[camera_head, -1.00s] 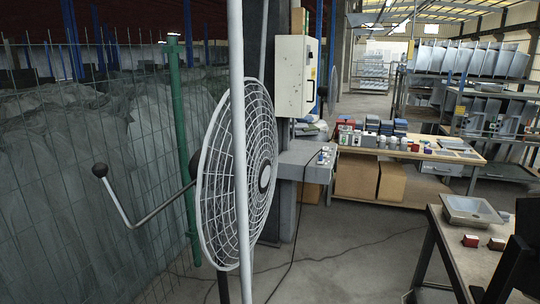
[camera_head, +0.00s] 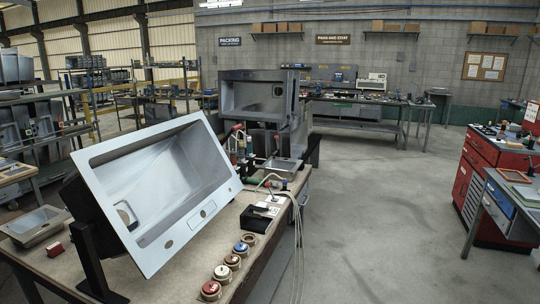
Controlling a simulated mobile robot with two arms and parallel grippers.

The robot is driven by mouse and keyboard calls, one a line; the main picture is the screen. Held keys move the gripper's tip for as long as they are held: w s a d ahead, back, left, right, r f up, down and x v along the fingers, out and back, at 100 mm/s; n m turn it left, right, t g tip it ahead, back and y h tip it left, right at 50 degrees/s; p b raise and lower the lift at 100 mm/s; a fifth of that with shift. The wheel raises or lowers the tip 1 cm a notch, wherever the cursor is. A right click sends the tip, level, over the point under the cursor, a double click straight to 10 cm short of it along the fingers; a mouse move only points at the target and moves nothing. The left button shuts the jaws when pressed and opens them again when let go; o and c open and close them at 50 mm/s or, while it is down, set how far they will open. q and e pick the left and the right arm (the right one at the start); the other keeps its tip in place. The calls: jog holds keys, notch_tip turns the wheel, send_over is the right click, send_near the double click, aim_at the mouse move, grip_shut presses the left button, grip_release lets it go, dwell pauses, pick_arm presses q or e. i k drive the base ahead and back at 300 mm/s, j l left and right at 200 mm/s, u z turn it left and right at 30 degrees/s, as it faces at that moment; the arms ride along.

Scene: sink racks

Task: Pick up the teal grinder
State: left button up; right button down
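I cannot make out a teal grinder for certain in the head view. Several small dark, green and red items (camera_head: 240,148) stand behind the tilted sink on the workbench, too small and partly hidden to identify. Neither of my grippers is in view.
A steel sink (camera_head: 185,165) leans on a black stand on the workbench (camera_head: 150,288). Round-capped containers (camera_head: 211,290) line its front edge. A black box (camera_head: 257,219) and hoses sit at its right. A red tool cabinet (camera_head: 490,165) stands right. The floor (camera_head: 375,210) between is clear.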

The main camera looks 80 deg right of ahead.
aim_at(249, 156)
jog(key=z, duration=2.45)
